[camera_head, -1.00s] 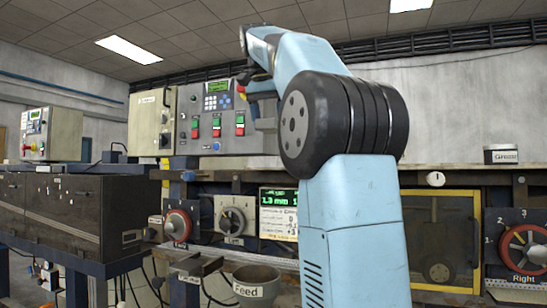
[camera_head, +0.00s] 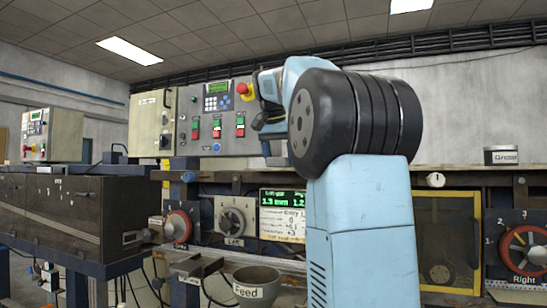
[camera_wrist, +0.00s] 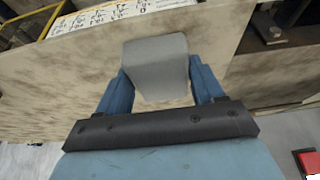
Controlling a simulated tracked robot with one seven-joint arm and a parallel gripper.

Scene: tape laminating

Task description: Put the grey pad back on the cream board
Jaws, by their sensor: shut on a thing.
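In the wrist view my gripper (camera_wrist: 160,88) has its two blue fingers on either side of the grey pad (camera_wrist: 156,62), a plain block, and is shut on it. Behind and around the pad is a large cream, stained flat surface (camera_wrist: 70,70). I cannot tell whether this is the cream board, or how far the pad is from it. In the head view my raised arm reaches in front of the control panel; the fingertips and the pad do not show clearly there.
A grey control panel (camera_head: 195,130) with buttons and a red emergency stop stands behind my arm. A lit green display (camera_head: 283,200), a Feed cup (camera_head: 255,287) and a yellow-framed window (camera_head: 440,240) are lower down. A red block (camera_wrist: 308,161) shows bottom right in the wrist view.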

